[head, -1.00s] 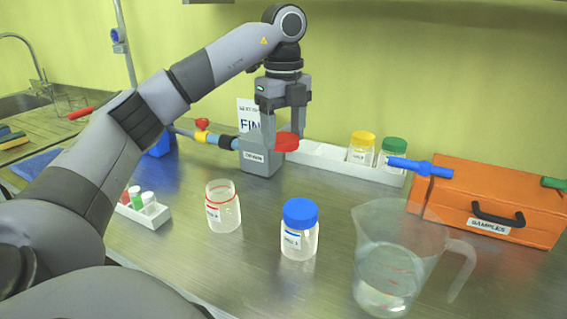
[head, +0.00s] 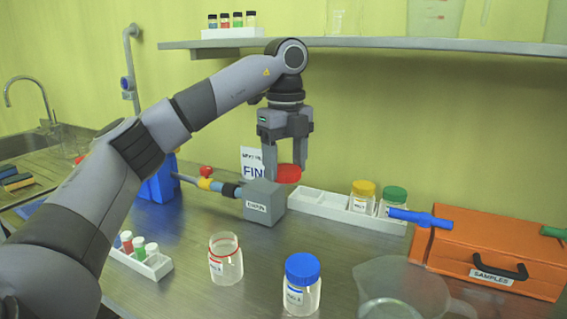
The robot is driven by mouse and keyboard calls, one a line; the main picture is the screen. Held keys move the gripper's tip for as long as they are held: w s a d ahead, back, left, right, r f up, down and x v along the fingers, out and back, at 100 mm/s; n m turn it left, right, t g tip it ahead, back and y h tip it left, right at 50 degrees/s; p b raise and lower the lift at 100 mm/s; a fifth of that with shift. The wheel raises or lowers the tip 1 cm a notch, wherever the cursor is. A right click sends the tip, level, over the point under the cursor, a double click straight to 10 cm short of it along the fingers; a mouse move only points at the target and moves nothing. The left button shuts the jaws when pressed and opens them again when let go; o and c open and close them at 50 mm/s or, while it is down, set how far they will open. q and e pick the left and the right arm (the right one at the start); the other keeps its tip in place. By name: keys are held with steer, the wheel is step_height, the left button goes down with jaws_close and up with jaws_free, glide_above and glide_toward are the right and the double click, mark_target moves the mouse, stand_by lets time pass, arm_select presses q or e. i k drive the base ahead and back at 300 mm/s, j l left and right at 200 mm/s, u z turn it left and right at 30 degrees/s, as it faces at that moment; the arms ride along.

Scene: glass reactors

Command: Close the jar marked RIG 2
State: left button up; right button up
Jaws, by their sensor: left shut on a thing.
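My left gripper (head: 286,165) points down and is shut on a red lid (head: 289,174), held in the air in front of the back wall. An open clear jar (head: 225,262) with a red ring at its neck stands upright on the bench, lower left of the lid and apart from it. Its label is too small to read surely. A second jar (head: 302,293) with a blue lid on stands to its right; its label is also unclear. My right gripper is not in view.
A grey box (head: 264,205) stands behind the open jar. A white rack (head: 321,206) holds yellow- and green-lidded jars. A clear pitcher (head: 402,290) is at front right, an orange case (head: 490,255) further right. A small vial rack (head: 150,265) is left. A shelf (head: 400,43) spans above.

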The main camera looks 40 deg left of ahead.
mark_target(225, 258)
steer(key=k, duration=1)
